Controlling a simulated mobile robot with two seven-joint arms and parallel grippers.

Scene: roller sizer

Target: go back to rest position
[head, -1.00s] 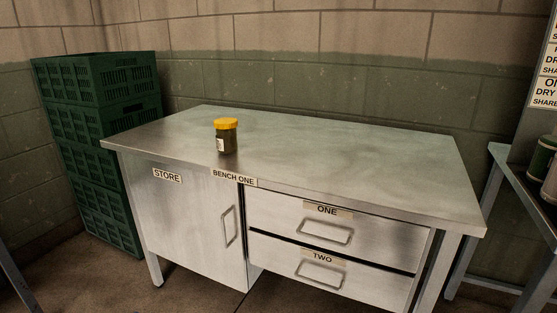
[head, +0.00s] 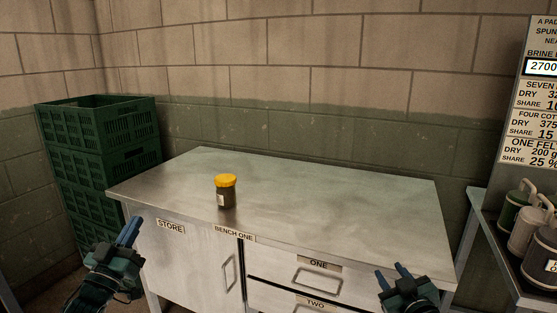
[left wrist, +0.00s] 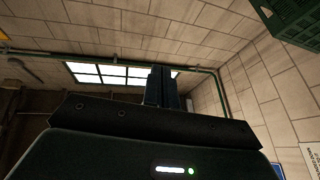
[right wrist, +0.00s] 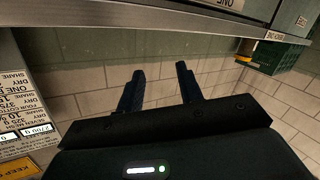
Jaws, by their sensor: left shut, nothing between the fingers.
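My left gripper (head: 130,232) is at the lower left of the head view, in front of the bench's left end. Its fingers point up and are shut together with nothing between them; they also show closed in the left wrist view (left wrist: 164,86). My right gripper (head: 391,272) is at the lower right, in front of the drawers, fingers pointing up. In the right wrist view its two fingers (right wrist: 159,88) stand apart with an empty gap. Neither gripper touches anything.
A metal bench (head: 330,215) with a store door and two drawers, all shut, stands ahead. A yellow-lidded jar (head: 226,192) stands upright on it. Green crates (head: 110,135) are stacked at left. A side table at right holds several canisters (head: 525,225) below a sign panel (head: 540,110).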

